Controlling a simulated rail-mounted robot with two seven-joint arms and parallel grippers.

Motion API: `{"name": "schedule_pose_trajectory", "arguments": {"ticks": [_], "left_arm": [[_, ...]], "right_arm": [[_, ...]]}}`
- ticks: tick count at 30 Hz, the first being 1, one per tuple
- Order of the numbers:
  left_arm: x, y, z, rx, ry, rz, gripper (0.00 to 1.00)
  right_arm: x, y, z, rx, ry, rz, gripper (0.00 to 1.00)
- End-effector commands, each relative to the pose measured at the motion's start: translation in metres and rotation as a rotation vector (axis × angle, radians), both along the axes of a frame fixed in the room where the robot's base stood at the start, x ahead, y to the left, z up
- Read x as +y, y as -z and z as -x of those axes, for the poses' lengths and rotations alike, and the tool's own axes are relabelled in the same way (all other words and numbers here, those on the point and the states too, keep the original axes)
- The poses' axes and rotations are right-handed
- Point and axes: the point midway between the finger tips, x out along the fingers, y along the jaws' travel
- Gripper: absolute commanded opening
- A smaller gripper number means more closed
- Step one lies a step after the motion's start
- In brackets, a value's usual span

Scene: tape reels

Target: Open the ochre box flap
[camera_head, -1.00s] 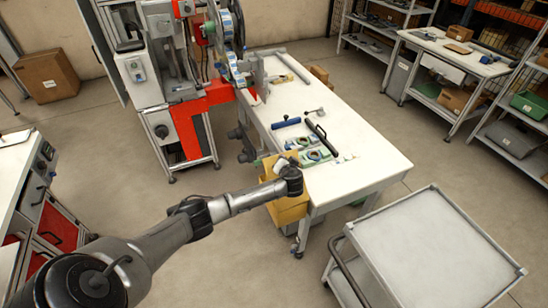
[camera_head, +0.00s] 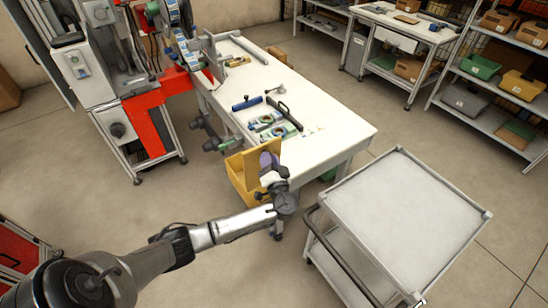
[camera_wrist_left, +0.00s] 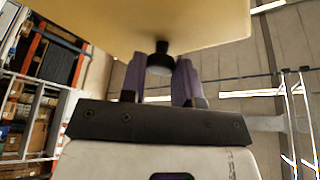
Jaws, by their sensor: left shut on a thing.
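The ochre box (camera_head: 237,174) is at the near left corner of the white workbench, below its top. Its flap (camera_head: 246,157) appears raised, with part of the open inside showing beside it. My left gripper (camera_head: 270,163), with purple fingers, is at the flap's right side and covers part of the box. In the left wrist view the flap is a broad ochre panel (camera_wrist_left: 150,22) across the top. A black knob (camera_wrist_left: 159,60) on it sits between the fingers of my left gripper (camera_wrist_left: 161,75), which is shut on it. My right gripper is out of view.
The workbench (camera_head: 335,128) holds a blue roller, tools and green-blue parts. A grey trolley (camera_head: 405,215) stands to the right of the box. A reel machine with a red frame (camera_head: 150,125) is at the left. Floor in front of the box is open.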

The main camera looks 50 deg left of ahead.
Motion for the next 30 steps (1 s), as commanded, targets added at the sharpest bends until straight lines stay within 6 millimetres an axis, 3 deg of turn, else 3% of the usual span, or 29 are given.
{"name": "schedule_pose_trajectory", "arguments": {"ticks": [20, 21, 28, 30], "left_arm": [[-0.0045, 0.0093, 0.0082, 0.011, -0.011, 0.013, 0.0], [-0.0046, 0.0096, 0.0082, 0.011, -0.011, 0.013, 0.3], [-0.004, 0.0075, 0.008, 0.007, -0.012, 0.01, 0.53], [-0.0038, 0.0066, 0.0078, 0.006, -0.013, 0.009, 0.55]], "right_arm": [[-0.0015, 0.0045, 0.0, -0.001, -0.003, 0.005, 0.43], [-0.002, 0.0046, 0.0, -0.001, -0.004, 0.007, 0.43], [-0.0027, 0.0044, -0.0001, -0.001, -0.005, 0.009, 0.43], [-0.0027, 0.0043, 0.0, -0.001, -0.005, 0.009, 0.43]]}}
